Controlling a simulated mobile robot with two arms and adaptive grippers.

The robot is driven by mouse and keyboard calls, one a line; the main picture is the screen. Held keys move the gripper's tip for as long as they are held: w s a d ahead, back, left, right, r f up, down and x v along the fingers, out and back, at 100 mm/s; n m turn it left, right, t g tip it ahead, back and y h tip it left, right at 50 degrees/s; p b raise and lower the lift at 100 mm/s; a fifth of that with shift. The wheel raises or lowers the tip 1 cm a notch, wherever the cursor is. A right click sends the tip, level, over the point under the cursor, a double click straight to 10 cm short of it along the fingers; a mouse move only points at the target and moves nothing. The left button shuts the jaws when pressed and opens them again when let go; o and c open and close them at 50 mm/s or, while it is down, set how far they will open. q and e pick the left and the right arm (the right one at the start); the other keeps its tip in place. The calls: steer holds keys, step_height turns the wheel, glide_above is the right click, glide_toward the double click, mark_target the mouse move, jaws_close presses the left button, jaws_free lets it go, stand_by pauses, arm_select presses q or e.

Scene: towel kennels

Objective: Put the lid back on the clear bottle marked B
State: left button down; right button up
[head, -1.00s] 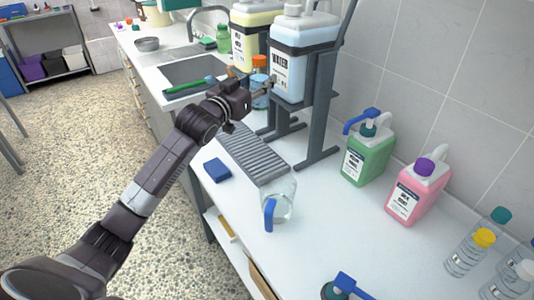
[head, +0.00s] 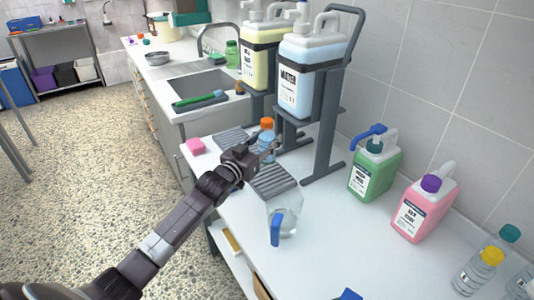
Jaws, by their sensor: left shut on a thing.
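My left gripper (head: 270,151) is over the ribbed drain tray, shut on a small bottle (head: 265,139) with bluish contents and an orange top (head: 266,123). The bottle is partly hidden by the gripper, and no letter on it can be read. Clear bottles stand at the right edge, one with a yellow cap (head: 492,256) and one with a teal cap (head: 510,233). I cannot read a B on any of them. My right gripper is not in view.
A clear jug with a blue handle (head: 275,230) stands before the ribbed tray (head: 275,181). A stand (head: 326,150) with large jugs is behind. Green (head: 372,172) and pink (head: 421,211) containers stand right.

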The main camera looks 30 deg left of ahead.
arm_select(q)
steer(key=shift+f, duration=0.5)
step_height(320, 180, down, 4)
steer(key=shift+f, duration=0.1)
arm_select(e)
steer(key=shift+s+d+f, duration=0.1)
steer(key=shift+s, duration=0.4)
arm_select(q)
steer(key=shift+f, duration=0.2)
steer(key=c, duration=1.2)
jaws_free()
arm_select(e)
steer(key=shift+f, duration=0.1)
